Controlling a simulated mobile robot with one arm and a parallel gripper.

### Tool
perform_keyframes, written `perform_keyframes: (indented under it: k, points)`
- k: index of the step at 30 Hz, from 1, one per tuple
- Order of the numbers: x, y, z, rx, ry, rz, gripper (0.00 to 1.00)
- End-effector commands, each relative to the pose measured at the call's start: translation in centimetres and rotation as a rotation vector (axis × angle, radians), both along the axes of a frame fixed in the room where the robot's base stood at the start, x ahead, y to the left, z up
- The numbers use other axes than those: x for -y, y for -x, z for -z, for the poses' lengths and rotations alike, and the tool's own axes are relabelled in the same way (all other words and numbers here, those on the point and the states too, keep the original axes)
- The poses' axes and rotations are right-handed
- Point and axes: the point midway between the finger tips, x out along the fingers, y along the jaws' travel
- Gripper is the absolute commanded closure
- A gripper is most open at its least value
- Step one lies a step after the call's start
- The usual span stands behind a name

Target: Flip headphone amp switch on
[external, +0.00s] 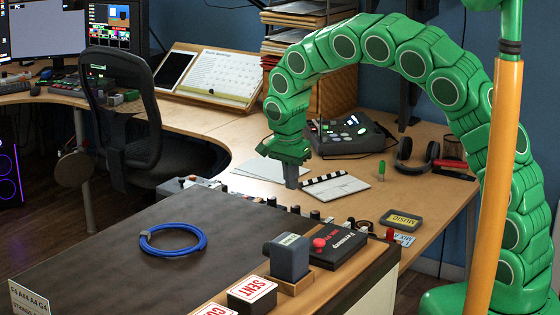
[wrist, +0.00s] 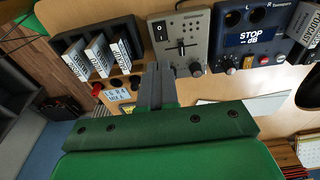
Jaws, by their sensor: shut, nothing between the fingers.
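My gripper (external: 291,182) points down over the wooden desk in the external view, with its fingers together and empty. In the wrist view the shut fingers (wrist: 157,72) reach up toward the lower left edge of a small grey box (wrist: 201,52). The grey box has a black rocker switch (wrist: 160,31) with a white mark at its upper left, a slider and knobs. I cannot read its label, so I cannot tell whether it is the headphone amp. The fingertips appear below the switch in the picture; contact with the box cannot be told.
In the wrist view, a dark rack with white labelled blocks (wrist: 99,58) stands left of the grey box. A blue box marked STOP (wrist: 250,39) stands right. In the external view, a clapperboard (external: 336,188), a black console (external: 345,139) and headphones (external: 415,154) are on the desk.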

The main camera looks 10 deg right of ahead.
Motion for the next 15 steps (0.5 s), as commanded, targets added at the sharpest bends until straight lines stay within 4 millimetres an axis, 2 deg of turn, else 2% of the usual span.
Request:
perform_keyframes:
  k: [15]
  points:
    - [0.29,-0.33,-0.20,0.002,0.000,0.003,1.00]
